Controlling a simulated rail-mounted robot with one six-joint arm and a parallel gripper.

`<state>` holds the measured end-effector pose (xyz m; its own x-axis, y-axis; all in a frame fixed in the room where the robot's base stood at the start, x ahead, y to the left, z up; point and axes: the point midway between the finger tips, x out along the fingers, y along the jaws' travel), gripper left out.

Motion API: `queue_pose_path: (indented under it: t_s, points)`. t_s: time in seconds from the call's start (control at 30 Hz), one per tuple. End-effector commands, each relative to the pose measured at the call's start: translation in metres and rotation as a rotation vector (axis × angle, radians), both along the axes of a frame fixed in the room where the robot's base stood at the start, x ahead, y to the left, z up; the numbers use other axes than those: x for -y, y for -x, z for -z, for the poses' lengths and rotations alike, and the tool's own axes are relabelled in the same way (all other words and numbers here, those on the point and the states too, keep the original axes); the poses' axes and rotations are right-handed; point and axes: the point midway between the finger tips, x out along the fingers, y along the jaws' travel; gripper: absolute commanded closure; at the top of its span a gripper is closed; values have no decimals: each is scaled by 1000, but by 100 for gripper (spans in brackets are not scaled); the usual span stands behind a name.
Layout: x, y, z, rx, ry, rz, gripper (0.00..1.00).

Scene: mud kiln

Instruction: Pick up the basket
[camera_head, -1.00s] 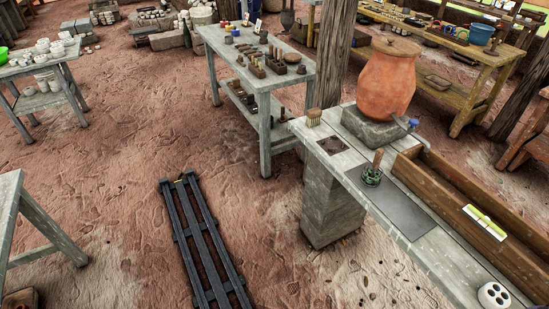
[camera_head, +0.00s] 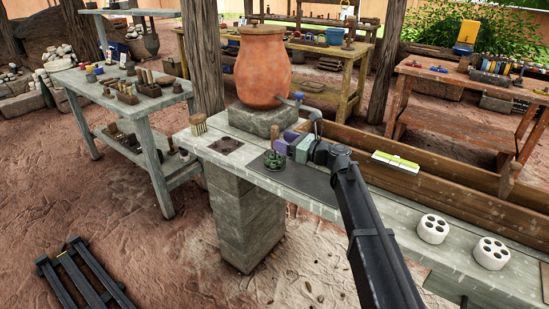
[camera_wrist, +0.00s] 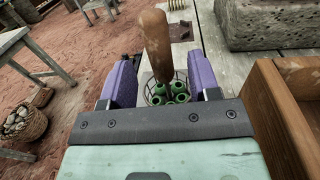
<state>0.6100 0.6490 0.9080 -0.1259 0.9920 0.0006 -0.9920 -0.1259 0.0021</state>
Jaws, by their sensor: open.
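A small wire basket (camera_head: 274,160) with green pieces in it and an upright wooden handle stands on a dark slab on the stone counter. In the wrist view the basket (camera_wrist: 160,93) lies ahead of my gripper, and its brown handle (camera_wrist: 155,42) shows between the two purple fingers. My gripper (camera_wrist: 161,75) is open and empty, with a gap on both sides of the handle. In the head view my gripper (camera_head: 286,146) is just right of the basket, low over the counter. My gripper hides part of the handle there.
A clay pot (camera_head: 262,65) with a tap stands on a stone block behind. A wooden trough (camera_head: 450,188) runs along the counter's back. A brush (camera_head: 198,124) and white holed blocks (camera_head: 433,228) stand on the counter. Wicker baskets (camera_wrist: 24,122) sit on the floor.

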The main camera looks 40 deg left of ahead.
Motion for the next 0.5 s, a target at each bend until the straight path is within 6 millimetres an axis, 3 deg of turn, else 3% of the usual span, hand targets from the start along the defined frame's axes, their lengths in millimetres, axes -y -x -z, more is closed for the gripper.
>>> queue_pose_path:
  t_s: [0.17,0.4,0.5]
  points:
    - [-8,1,0,1,1,1,44]
    - [-48,5,-1,2,1,-1,44]
    - [-57,7,-1,2,1,0,44]
